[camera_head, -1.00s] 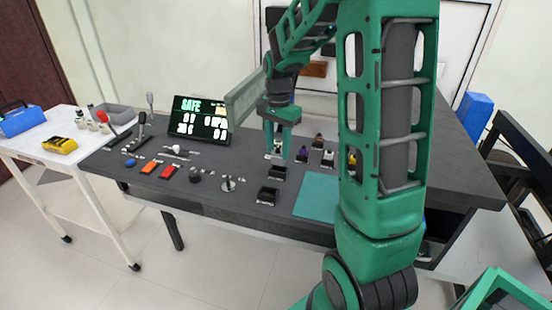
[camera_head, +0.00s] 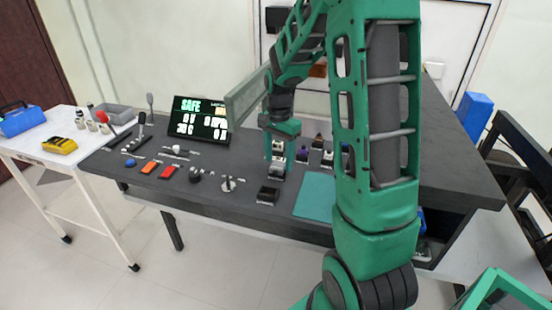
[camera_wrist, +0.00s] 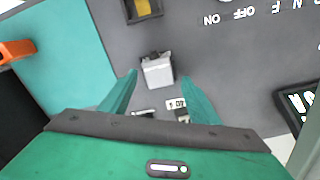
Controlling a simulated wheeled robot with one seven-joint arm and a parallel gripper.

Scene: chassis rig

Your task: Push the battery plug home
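A light grey block-shaped plug (camera_wrist: 158,72) is seen between my fingertips in the wrist view. It seems to sit in or on a dark socket, but I cannot tell how deep. My gripper (camera_wrist: 160,76) is open, with a small gap on each side of the plug. In the head view my gripper (camera_head: 276,165) is low over the console, at the rear of two black sockets. The front black socket (camera_head: 268,195) is free of the gripper; its counterpart in the wrist view (camera_wrist: 142,10) shows yellow inside.
A teal mat (camera_head: 315,195) lies right of the sockets. Purple-topped (camera_head: 303,154) and white (camera_head: 328,159) parts stand behind it. A display reading SAFE (camera_head: 200,118), levers and buttons occupy the console's left side. A white side table (camera_head: 60,165) stands at far left.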

